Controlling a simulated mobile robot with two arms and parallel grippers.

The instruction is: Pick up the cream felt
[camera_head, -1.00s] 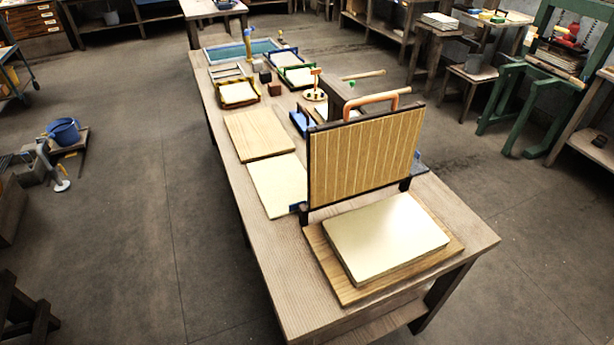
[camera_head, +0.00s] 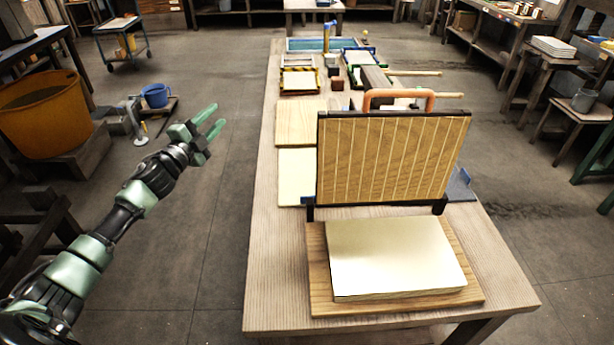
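A flat cream sheet (camera_head: 297,178) lies on the table, left of the upright mould and partly hidden behind it. A thick cream slab or stack (camera_head: 395,262) lies on a wooden board (camera_head: 320,285) at the near end of the table. I cannot tell from looks which of these is the felt. My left gripper (camera_head: 216,117) is over the floor left of the table, apart from both, with its two fingers spread and nothing between them. My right gripper is not in view.
The ribbed mould (camera_head: 390,158) with an orange handle (camera_head: 399,94) stands upright behind the slab. A bare wooden board (camera_head: 296,123) and small framed trays lie farther back on the table (camera_head: 270,240). An orange tub (camera_head: 45,110) and blue bucket (camera_head: 156,95) stand at left.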

